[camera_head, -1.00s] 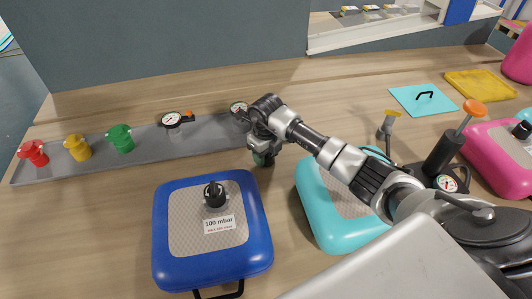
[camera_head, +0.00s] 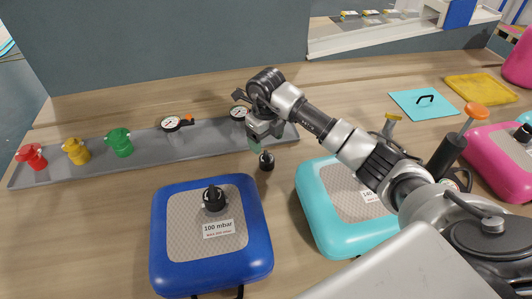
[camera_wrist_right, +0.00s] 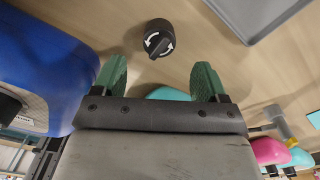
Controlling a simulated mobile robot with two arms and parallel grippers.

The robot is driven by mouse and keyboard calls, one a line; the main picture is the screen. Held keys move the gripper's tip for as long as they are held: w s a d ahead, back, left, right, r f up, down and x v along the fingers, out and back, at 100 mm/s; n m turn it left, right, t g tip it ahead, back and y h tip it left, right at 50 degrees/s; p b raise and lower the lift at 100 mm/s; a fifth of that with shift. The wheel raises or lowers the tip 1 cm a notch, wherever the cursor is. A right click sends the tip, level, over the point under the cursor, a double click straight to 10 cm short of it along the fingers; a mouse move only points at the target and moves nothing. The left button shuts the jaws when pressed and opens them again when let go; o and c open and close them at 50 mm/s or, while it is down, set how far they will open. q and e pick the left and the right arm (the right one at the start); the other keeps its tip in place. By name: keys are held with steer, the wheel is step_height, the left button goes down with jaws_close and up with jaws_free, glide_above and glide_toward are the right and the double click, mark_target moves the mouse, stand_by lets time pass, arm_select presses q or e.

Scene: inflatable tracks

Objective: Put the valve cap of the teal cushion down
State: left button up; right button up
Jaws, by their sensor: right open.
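The black valve cap (camera_head: 266,161) stands on the wooden bench between the blue and teal cushions, in front of the grey tray. In the right wrist view the black cap (camera_wrist_right: 159,39) shows white arrows on its top and lies beyond my fingertips, apart from them. My right gripper (camera_head: 256,141) is open and empty, just above and behind the cap; its green fingers (camera_wrist_right: 162,78) are spread in the wrist view. The teal cushion (camera_head: 318,212) lies right of the cap, partly hidden by my right arm. My left gripper is not in view.
The blue cushion (camera_head: 178,243) with a black valve lies at the front left. The grey tray (camera_head: 88,168) bears red, yellow and green caps and gauges. A pump (camera_head: 444,157) and pink cushion (camera_head: 485,141) are at right. Bare bench lies around the cap.

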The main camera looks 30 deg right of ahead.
mark_target(266, 154)
steer(key=shift+r, duration=2.1)
